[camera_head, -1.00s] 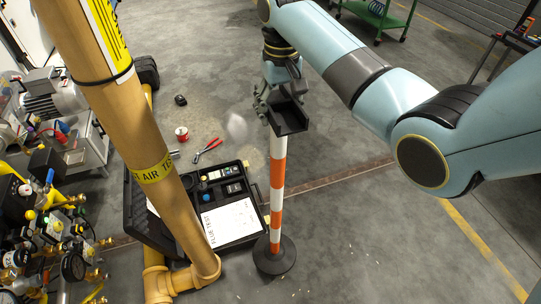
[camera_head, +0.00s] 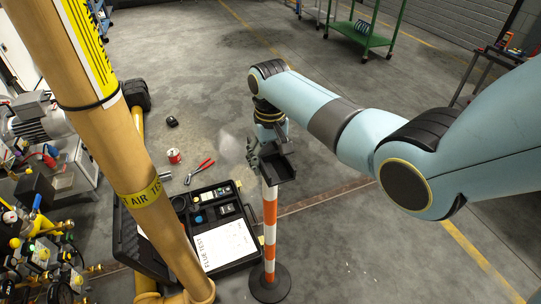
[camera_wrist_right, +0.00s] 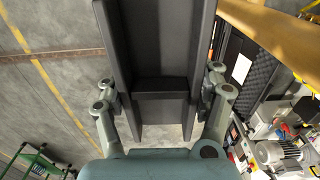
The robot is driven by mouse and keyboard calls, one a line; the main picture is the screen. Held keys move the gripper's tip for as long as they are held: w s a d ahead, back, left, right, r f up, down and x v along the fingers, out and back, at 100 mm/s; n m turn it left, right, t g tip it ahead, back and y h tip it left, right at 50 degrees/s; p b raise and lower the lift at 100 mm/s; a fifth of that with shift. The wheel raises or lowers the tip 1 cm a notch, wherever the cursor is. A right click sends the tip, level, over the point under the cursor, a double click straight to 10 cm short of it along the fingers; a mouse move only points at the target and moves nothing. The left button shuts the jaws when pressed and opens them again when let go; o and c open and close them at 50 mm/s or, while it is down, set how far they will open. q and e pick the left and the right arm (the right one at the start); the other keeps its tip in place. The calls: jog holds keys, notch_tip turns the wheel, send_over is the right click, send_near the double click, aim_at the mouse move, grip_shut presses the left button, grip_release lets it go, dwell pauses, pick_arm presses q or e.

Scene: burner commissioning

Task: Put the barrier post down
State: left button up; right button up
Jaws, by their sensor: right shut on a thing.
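The barrier post (camera_head: 270,222) has orange and white bands, a round black base (camera_head: 269,284) and a black channel-shaped head (camera_head: 278,168). It stands nearly upright in the head view. My right gripper (camera_head: 267,158) is shut on the black head. My left gripper is not in view.
An open black case (camera_head: 184,260) with a white sheet (camera_head: 225,247) lies left of the post. A tan pipe (camera_head: 112,130) crosses the left side. Red-handled pliers (camera_head: 199,171) and a red can (camera_head: 173,156) lie behind the case. Floor right of the post is clear.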

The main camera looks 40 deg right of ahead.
jog(key=shift+w, duration=0.1)
jog(key=o, duration=1.8)
jog(key=shift+s+f, duration=0.1)
jog(key=shift+s, duration=0.1)
notch_tip(320, 180, up, 12)
jog(key=shift+r+p, duration=0.15)
jog(key=shift+p, duration=0.3)
